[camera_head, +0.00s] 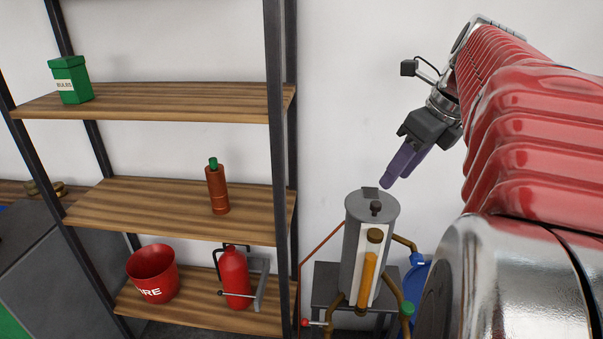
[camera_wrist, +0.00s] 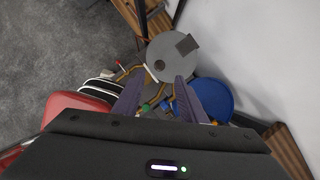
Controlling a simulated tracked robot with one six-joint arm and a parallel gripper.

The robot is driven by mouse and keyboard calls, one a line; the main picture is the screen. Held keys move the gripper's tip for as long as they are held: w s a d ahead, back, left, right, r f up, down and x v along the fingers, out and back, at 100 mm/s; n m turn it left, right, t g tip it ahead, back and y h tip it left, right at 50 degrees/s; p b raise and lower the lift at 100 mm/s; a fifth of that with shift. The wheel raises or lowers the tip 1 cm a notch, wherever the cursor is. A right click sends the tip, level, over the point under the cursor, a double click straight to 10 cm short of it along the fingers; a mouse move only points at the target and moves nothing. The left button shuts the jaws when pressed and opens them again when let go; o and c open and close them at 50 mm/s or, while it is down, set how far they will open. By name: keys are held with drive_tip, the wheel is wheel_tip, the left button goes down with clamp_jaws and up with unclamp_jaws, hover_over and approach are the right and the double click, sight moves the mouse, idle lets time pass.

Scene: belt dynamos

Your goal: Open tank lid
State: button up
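The tank (camera_head: 358,250) is a grey upright cylinder on a dark stand, with an orange gauge tube on its front. Its round grey lid (camera_head: 359,205) lies flat on top, closed, with a small dark knob (camera_head: 376,207) and a grey plate at the back edge. In the wrist view the lid (camera_wrist: 165,45) shows from above, with the knob (camera_wrist: 159,65) near its lower edge. My gripper (camera_head: 388,182) has purple fingers and hangs tilted above and right of the lid, apart from it. In the wrist view my gripper (camera_wrist: 160,77) is open and empty, its fingers spread below the knob.
A blue round container (camera_head: 415,285) stands right of the tank, near brass pipes (camera_head: 405,243). A shelf rack (camera_head: 180,208) to the left holds a red bucket (camera_head: 152,274), a fire extinguisher (camera_head: 234,275), a brown bottle (camera_head: 217,190) and a green box (camera_head: 70,80). The white wall is behind.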

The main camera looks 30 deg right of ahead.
sight(376, 203)
drive_tip(key=x, duration=0.9)
drive_tip(key=shift+f, duration=0.2)
clamp_jaws()
idle(0.3)
drive_tip(key=shift+a, duration=0.1)
